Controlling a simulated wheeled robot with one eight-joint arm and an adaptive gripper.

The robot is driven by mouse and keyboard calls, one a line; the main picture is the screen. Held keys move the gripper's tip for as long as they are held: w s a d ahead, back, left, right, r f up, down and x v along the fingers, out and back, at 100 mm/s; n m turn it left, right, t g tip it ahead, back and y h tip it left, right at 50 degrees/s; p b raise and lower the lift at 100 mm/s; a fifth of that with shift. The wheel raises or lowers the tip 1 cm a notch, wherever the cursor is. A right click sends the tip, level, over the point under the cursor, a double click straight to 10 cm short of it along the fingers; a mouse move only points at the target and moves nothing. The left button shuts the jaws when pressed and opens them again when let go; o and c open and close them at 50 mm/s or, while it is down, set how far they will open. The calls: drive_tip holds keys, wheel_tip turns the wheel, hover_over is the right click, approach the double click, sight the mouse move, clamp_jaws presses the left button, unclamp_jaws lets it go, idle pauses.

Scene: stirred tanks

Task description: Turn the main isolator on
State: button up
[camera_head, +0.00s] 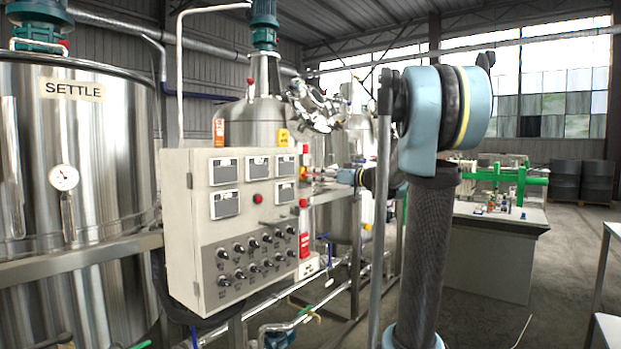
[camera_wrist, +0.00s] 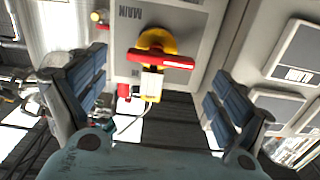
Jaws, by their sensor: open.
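The main isolator (camera_wrist: 160,60) is a yellow round base with a red bar handle on a grey panel marked MAIN, which reads upside down in the wrist view. Its red bar lies crosswise there, nearly level. A yellow and white tag and a small red piece (camera_wrist: 123,90) hang close to it. My gripper (camera_wrist: 160,72) is open, its blue-padded fingers on either side of the isolator and apart from it. In the head view the isolator (camera_head: 304,173) is small, at the right side of the control cabinet (camera_head: 180,230), with my gripper pointing at it from the right.
The cabinet front carries several meters and rows of black knobs (camera_head: 223,281). The SETTLE tank (camera_head: 90,190) stands left and steel tanks (camera_head: 262,118) stand behind. Pipes run below. A bench (camera_head: 490,245) with bottles is at right, with open floor around it.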

sight(307, 175)
drive_tip(key=shift+x, duration=2.7)
drive_tip(key=shift+d, duration=0.1)
drive_tip(key=c, duration=1.1)
